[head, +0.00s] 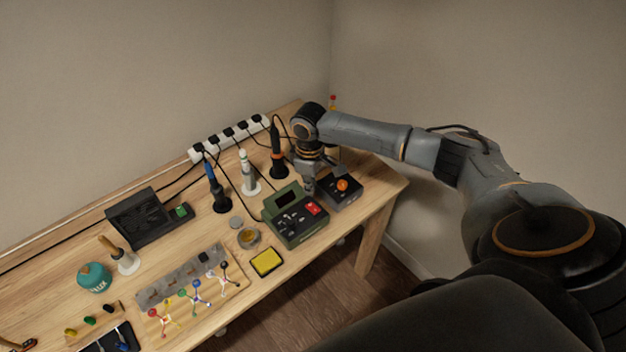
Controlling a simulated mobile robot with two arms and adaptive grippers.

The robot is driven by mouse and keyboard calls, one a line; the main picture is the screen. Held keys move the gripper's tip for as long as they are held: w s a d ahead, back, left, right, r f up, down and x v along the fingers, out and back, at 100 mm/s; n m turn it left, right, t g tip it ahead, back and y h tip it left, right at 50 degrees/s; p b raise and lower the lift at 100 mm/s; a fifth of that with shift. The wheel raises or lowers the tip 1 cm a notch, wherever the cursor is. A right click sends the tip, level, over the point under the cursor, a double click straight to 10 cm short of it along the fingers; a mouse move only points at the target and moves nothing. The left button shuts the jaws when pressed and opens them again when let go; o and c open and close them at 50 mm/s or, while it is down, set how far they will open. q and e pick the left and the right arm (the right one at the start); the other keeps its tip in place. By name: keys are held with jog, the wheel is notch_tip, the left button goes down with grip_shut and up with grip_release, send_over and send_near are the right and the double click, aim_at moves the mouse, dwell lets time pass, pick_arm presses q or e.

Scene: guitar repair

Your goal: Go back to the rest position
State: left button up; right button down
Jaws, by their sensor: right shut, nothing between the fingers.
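My right arm reaches in from the right over the far right part of the wooden workbench (215,305). My right gripper (309,190) points down, shut and empty, just behind the green device with a red switch (298,222) and beside the dark box with an orange knob (342,188). I cannot tell whether its fingertips touch either one. My left gripper is out of view.
A white power strip (230,137) with several plugs lies along the back edge. Soldering irons in stands, such as the blue one (215,190), stand close left of the gripper. A yellow sponge (266,261) lies near the front edge. Walls enclose the corner.

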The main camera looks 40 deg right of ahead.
jog(key=shift+r+p, duration=0.45)
jog(key=shift+r, duration=0.2)
